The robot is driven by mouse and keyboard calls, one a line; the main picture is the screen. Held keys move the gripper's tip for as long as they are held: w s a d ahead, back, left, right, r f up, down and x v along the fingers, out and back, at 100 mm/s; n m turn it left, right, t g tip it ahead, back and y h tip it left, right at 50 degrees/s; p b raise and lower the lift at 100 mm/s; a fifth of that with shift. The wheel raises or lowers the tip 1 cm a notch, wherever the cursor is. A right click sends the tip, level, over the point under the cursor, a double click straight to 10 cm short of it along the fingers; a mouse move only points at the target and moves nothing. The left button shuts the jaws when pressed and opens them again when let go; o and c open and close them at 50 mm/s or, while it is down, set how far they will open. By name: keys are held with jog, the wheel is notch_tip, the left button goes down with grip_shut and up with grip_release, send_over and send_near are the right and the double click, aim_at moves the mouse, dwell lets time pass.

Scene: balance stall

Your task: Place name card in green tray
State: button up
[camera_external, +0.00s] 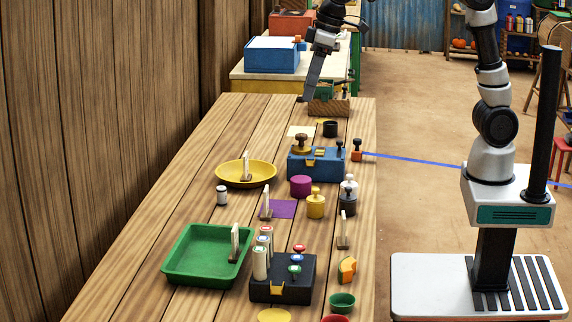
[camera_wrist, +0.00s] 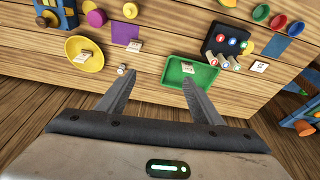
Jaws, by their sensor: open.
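The green tray (camera_external: 181,263) lies on the near left of the plank table; in the wrist view the green tray (camera_wrist: 168,78) is right of centre. A small white name card (camera_external: 235,241) stands in a holder inside it, by its right wall. Other white cards stand in the yellow dish (camera_external: 227,177), as one card (camera_external: 245,166), on the purple mat, as another card (camera_external: 267,202), and on bare wood at the right, as a card (camera_external: 343,229). My gripper (camera_external: 304,97) hangs over the table's far end, apart from them; in the wrist view my gripper (camera_wrist: 160,83) is open and empty.
A black box (camera_external: 268,293) with coloured knobs stands beside the tray, with white cylinders between. A blue box (camera_external: 316,168), purple cylinder (camera_external: 301,186) and yellow weight (camera_external: 316,206) stand farther back. A plank wall (camera_external: 100,130) borders the left. The table's left strip is clear.

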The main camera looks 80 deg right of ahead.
jog(key=s+d+f, duration=0.2)
jog(key=s+d, duration=0.1)
jog(key=s, duration=0.5)
jog(key=s+d+f+t, duration=0.1)
jog(key=s+d+f, duration=0.1)
jog(key=s, duration=0.6)
jog(key=s+d+f+t, duration=0.1)
jog(key=s+d, duration=0.2)
jog(key=s, duration=0.5)
jog(key=shift+s+d+f+m, duration=0.15)
jog(key=shift+d+f+m, duration=0.2)
jog(key=shift+f+m, duration=0.05)
